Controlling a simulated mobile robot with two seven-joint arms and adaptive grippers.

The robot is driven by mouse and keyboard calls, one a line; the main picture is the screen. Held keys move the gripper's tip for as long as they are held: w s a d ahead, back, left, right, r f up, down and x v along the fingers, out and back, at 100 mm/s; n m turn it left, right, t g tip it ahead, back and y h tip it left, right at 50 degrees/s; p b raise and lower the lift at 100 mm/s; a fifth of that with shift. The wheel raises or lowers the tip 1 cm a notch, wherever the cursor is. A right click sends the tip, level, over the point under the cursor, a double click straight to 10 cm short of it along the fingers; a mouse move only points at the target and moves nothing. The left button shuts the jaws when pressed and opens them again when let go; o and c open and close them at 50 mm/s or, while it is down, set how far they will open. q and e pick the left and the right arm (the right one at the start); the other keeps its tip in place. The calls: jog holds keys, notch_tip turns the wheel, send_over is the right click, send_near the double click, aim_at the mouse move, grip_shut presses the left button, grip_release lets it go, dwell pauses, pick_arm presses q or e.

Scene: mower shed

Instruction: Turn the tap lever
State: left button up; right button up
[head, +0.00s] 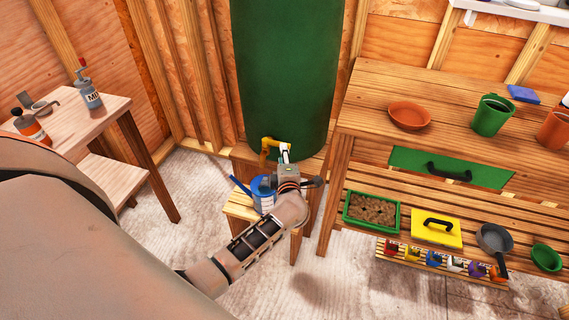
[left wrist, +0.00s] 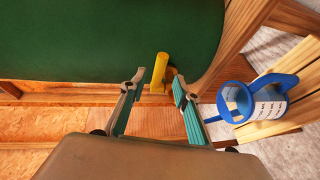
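A yellow tap (head: 267,147) sticks out low on the front of the tall green water barrel (head: 287,70). My left gripper (head: 284,153) is at the tap, just right of its yellow body in the head view. In the left wrist view, the two fingers of my left gripper (left wrist: 159,78) stand apart with the yellow tap (left wrist: 161,72) showing between and just beyond their tips. I cannot tell whether a finger touches it. The lever is hard to tell from the tap body. My right gripper is not in view.
A blue watering can (left wrist: 268,104) stands on a slatted stool (left wrist: 268,126) below the tap, partly behind my arm in the head view. A wooden potting bench (head: 365,100) with pots stands close on the right. A small table (head: 75,125) with bottles is at left.

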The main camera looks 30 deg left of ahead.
pick_arm(q)
jog(key=shift+v, duration=2.4)
